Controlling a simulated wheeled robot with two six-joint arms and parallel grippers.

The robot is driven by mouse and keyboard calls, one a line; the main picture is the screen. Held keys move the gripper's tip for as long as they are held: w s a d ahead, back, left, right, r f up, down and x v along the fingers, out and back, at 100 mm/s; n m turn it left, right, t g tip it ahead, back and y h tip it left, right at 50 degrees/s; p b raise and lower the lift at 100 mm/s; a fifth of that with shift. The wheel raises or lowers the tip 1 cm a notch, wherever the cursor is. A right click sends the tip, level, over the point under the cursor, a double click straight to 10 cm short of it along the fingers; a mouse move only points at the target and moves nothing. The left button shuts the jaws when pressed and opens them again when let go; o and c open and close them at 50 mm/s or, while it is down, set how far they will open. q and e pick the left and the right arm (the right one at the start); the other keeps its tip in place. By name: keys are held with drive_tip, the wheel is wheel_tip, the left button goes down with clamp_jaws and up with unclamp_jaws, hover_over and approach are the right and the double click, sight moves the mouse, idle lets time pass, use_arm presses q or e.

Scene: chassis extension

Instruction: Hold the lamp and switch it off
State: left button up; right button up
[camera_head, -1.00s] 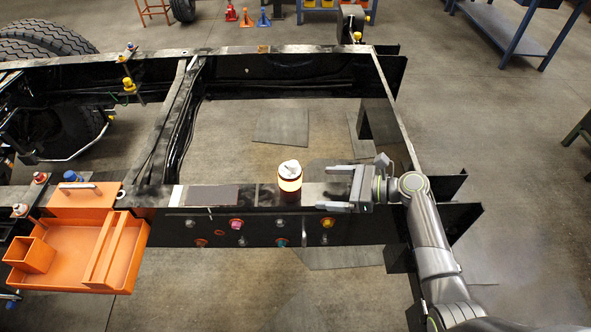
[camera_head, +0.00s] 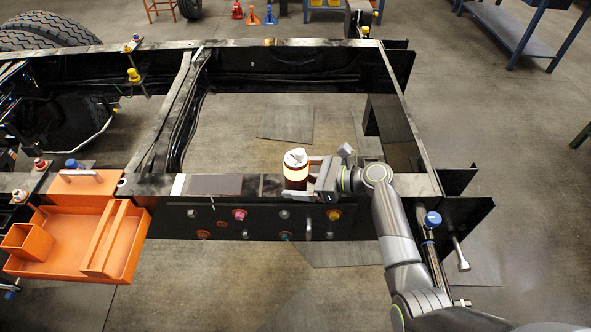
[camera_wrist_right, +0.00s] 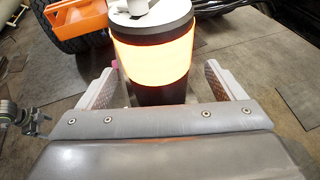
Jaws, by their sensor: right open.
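The lamp (camera_head: 295,171) stands upright on the near rail of the chassis frame. It has a dark body, a glowing warm band and a white top, so it is lit. My right gripper (camera_head: 297,174) is at the lamp, coming from its right. In the right wrist view, the lamp (camera_wrist_right: 152,55) stands between the two open fingers of the gripper (camera_wrist_right: 160,85). My left gripper is not in view.
An orange tray (camera_head: 62,272) hangs on the near rail at the left. The black chassis frame (camera_head: 215,186) has bolts and coloured knobs on its near side. The rail left of the lamp is bare. A blue bench (camera_head: 510,30) stands far right.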

drive_tip(key=c, duration=1.1)
idle(0.5)
